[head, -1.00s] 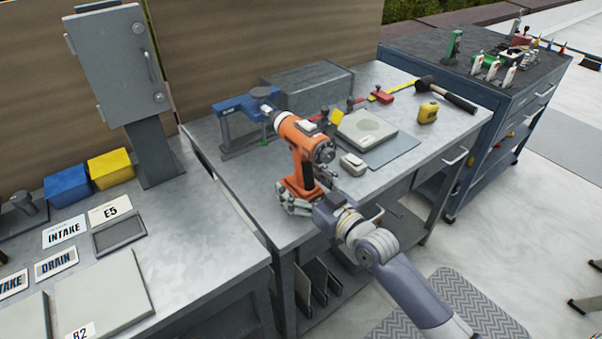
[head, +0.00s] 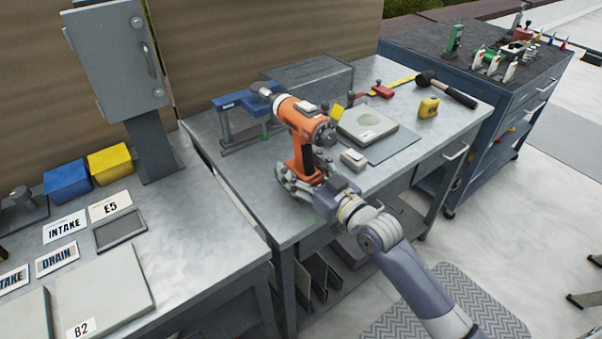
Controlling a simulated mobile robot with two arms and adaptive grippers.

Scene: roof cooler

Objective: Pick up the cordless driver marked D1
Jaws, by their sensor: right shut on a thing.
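An orange cordless driver (head: 301,150) with a grey chuck is over the grey metal workbench (head: 240,185), standing grip down with its head tilted. I cannot read a D1 mark on it. My right gripper (head: 300,183) is shut on the driver at the bottom of its grip, and the fingers partly hide its base. It seems to be held above the bench top, but the gap is hard to judge. My left gripper is out of view.
The bench's left front is clear. A dark tool cart (head: 490,110) stands at the right.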

